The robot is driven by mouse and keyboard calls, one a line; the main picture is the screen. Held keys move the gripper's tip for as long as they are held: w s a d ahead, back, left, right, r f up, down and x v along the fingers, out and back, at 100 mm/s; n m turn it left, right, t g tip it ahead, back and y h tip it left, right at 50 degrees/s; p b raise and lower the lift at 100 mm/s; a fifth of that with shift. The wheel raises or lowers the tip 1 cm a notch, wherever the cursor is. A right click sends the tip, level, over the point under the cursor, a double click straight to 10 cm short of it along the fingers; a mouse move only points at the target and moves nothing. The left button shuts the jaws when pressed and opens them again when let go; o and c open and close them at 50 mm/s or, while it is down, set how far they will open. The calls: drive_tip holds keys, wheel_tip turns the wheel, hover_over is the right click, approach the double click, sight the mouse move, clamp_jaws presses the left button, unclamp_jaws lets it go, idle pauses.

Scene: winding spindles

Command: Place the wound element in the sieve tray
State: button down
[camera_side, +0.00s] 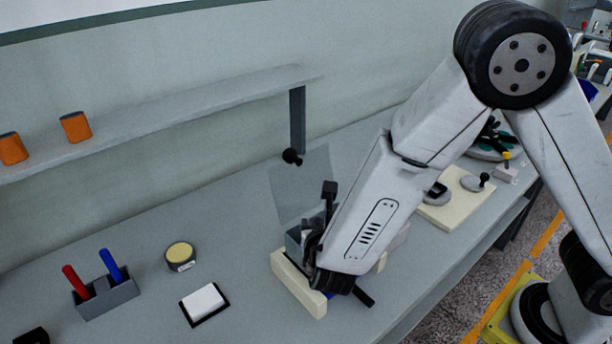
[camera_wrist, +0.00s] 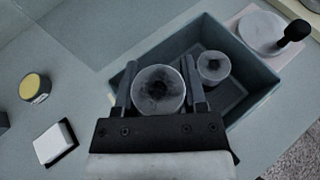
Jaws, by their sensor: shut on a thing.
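A round, whitish wound element (camera_wrist: 158,92) with a dark centre sits between the two fingers of my gripper (camera_wrist: 160,80) in the wrist view. My gripper is shut on it. A grey, walled tray (camera_wrist: 262,72) lies beneath and around it in that view. A second, similar round element (camera_wrist: 213,66) stands inside the tray, right of my gripper. I cannot tell how high the held element is above the tray floor. In the side view my gripper (camera_side: 318,238) is at the grey tray (camera_side: 293,241), and my arm hides the held element and most of the tray.
A cream block (camera_side: 297,288) stands before the tray, and a clear panel (camera_side: 300,180) behind. A cream board (camera_side: 455,205) with round parts is to the right. A pen holder (camera_side: 108,297), a yellow-topped tin (camera_side: 180,256) and a white pad (camera_side: 204,302) are left.

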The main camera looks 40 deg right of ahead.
drive_tip(key=shift+f, duration=0.15)
drive_tip(key=shift+c, duration=0.7)
unclamp_jaws()
drive_tip(key=shift+r, duration=0.55)
drive_tip(key=shift+s+a+r, duration=0.2)
drive_tip(key=v, duration=1.1)
drive_tip(key=shift+s, duration=0.15)
